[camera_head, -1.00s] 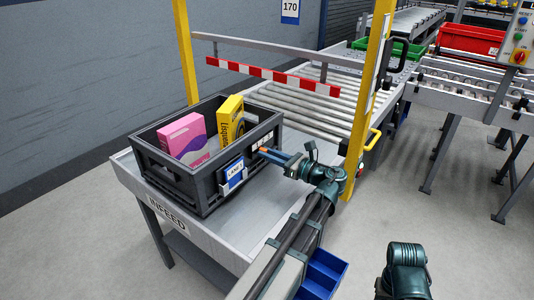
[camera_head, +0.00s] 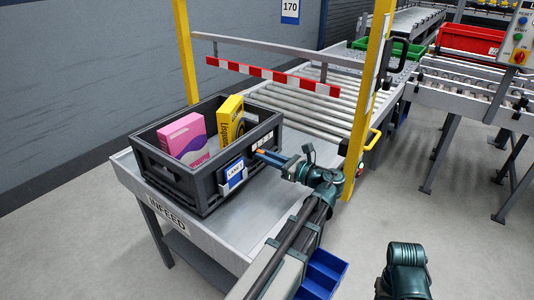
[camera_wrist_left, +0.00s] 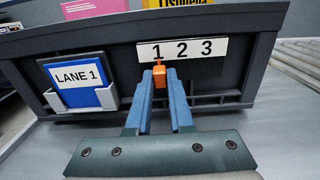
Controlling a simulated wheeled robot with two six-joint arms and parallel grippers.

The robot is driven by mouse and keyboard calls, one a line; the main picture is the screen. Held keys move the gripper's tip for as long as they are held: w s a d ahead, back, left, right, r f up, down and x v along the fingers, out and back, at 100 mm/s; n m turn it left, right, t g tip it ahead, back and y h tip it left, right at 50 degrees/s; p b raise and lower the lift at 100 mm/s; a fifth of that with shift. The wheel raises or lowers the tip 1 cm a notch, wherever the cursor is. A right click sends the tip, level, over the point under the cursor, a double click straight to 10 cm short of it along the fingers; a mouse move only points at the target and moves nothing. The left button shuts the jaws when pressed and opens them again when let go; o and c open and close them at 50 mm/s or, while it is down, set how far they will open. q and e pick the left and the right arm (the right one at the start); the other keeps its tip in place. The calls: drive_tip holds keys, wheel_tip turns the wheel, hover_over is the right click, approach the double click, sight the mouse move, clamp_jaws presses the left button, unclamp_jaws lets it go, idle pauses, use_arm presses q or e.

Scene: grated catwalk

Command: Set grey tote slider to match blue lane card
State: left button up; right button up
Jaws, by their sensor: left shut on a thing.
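The grey tote (camera_head: 180,185) stands on the infeed table with its label side facing my left arm. The blue lane card (camera_head: 235,175) on that side reads LANE 1; it also shows in the left wrist view (camera_wrist_left: 77,97). Right of the card is a white strip (camera_wrist_left: 182,49) marked 1, 2, 3. The orange slider (camera_wrist_left: 159,78) sits just below the 1. My left gripper (camera_head: 258,153) is shut on the slider, its blue fingers (camera_wrist_left: 160,90) on either side of it. My right gripper's jaws are out of view.
A pink box (camera_head: 183,140) and a yellow box (camera_head: 230,120) stand in the tote. Yellow posts (camera_head: 362,110) and a red-white bar (camera_head: 275,77) stand before the roller conveyor (camera_head: 310,95). A blue bin (camera_head: 322,275) is beneath my left arm.

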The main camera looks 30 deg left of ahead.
use_arm(q)
drive_tip(key=o, duration=0.7)
drive_tip(key=shift+d, duration=0.1)
drive_tip(key=shift+s+d, duration=0.2)
drive_tip(key=shift+d, duration=3.25)
